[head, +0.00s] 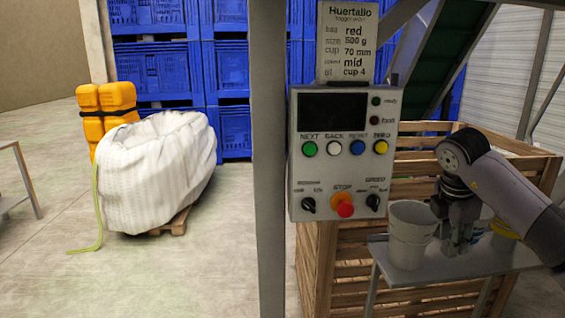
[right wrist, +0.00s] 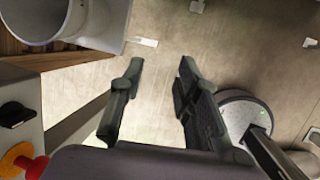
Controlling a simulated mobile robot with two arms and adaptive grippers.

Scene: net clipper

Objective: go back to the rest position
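My right gripper (head: 458,245) hangs pointing down over the small grey shelf, just right of the white cups (head: 408,235) in the head view. In the right wrist view its two dark fingers (right wrist: 157,85) stand apart with nothing between them, and bare floor shows beyond. I cannot tell from the head view whether the fingers touch the shelf or a cup. My left gripper is in neither view.
The control panel (head: 343,155) with buttons and a red knob (head: 345,210) stands left of my right arm. A slatted wooden crate (head: 345,260) is behind the shelf (head: 415,285). A grey post (head: 268,150) rises left of the panel. A white sack (head: 155,170) stands farther left.

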